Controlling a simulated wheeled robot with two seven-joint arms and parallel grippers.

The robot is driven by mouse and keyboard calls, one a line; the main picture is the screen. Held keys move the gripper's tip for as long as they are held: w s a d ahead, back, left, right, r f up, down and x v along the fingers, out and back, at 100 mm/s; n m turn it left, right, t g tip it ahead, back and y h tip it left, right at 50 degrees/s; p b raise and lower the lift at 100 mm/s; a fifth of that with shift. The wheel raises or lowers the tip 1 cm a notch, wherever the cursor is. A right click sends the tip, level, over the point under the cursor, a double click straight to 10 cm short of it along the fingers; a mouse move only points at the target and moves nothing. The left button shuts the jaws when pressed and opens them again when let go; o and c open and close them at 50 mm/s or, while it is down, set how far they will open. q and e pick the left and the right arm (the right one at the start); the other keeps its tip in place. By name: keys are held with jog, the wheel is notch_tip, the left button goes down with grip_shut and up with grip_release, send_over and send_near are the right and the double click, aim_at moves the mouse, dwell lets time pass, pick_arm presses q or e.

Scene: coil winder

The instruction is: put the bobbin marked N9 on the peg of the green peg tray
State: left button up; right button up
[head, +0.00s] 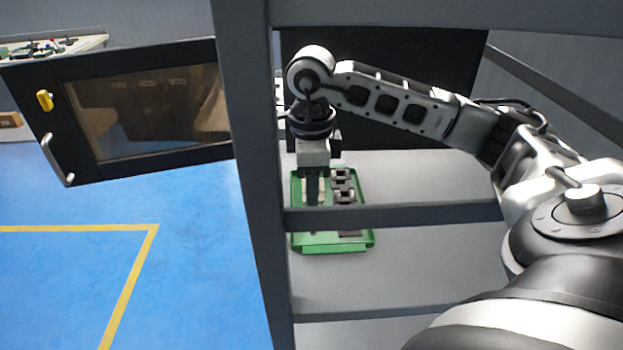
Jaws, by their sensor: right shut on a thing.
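A green tray (366,241) lies on the grey shelf inside the machine frame, and I take it for the green peg tray. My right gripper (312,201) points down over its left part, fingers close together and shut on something. The held thing is too small and too hidden to make out. Several dark pieces (343,185) stand in the tray just right of the fingers; their shape is unclear. I can read no N9 mark and cannot make out a peg. My left gripper is not in view.
A grey crossbar (400,215) runs in front of the tray and hides part of it. A grey upright post (252,150) stands just left. A dark windowed door (150,108) hangs open at the left. The grey shelf (430,265) is clear to the right.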

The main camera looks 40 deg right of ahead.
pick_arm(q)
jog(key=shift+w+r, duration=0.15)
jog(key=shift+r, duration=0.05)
pick_arm(e)
jog(key=shift+f, duration=0.1)
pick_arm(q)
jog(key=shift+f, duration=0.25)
pick_arm(e)
jog(key=shift+w+a, duration=0.1)
jog(key=shift+w, duration=0.05)
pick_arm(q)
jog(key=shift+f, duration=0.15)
pick_arm(e)
jog(key=shift+f, duration=0.2)
dwell(0.4)
jog(key=shift+f+b, duration=0.9)
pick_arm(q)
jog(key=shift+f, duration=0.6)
pick_arm(e)
jog(key=o, duration=1)
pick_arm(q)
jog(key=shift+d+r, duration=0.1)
pick_arm(e)
notch_tip(320, 180, up, 7)
jog(key=shift+f, duration=0.1)
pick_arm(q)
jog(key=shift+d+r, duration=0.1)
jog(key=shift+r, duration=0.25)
pick_arm(e)
jog(key=shift+r, duration=0.4)
